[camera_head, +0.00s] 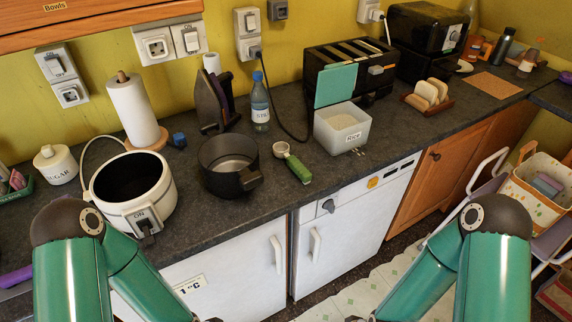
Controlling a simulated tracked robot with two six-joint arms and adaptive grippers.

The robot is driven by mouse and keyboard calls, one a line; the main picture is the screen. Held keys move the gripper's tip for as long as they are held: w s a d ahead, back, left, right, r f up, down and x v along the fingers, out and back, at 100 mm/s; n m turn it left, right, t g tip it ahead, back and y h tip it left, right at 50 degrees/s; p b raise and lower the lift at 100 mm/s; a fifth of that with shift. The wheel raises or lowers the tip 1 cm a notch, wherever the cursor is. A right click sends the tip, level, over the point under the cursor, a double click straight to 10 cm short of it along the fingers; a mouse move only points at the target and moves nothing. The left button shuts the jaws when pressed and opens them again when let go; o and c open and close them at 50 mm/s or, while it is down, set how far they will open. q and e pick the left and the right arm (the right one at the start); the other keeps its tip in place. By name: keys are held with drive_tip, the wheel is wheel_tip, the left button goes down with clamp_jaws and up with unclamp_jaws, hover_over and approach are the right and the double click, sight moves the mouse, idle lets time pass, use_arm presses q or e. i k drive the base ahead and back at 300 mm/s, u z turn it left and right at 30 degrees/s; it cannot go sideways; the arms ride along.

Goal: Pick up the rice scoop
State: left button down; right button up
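The rice scoop (298,167) lies on the dark countertop near its front edge. It has a green handle pointing toward the front right and a small round metal cup at the back left. It sits between the black pot (229,165) and a white bin of pale grains (342,128), apart from both. My two green arms come in at the bottom left and bottom right. Both reach down out of the picture, and their grippers are hidden below the bottom edge, well short of the scoop.
A white cooker (133,192) stands left of the pot, whose handle points toward the scoop. A blue bottle (260,103) and black toaster (348,70) stand behind. A black cord (279,117) runs down behind the scoop. The counter in front of the scoop is clear.

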sight(292, 162)
drive_tip(key=z, duration=0.4)
drive_tip(key=i, duration=0.2)
drive_tip(key=u, duration=3.15)
drive_tip(key=k, duration=1)
drive_tip(key=z, duration=1.2)
drive_tip(key=k, duration=0.4)
drive_tip(key=z, duration=0.1)
drive_tip(key=i, duration=0.9)
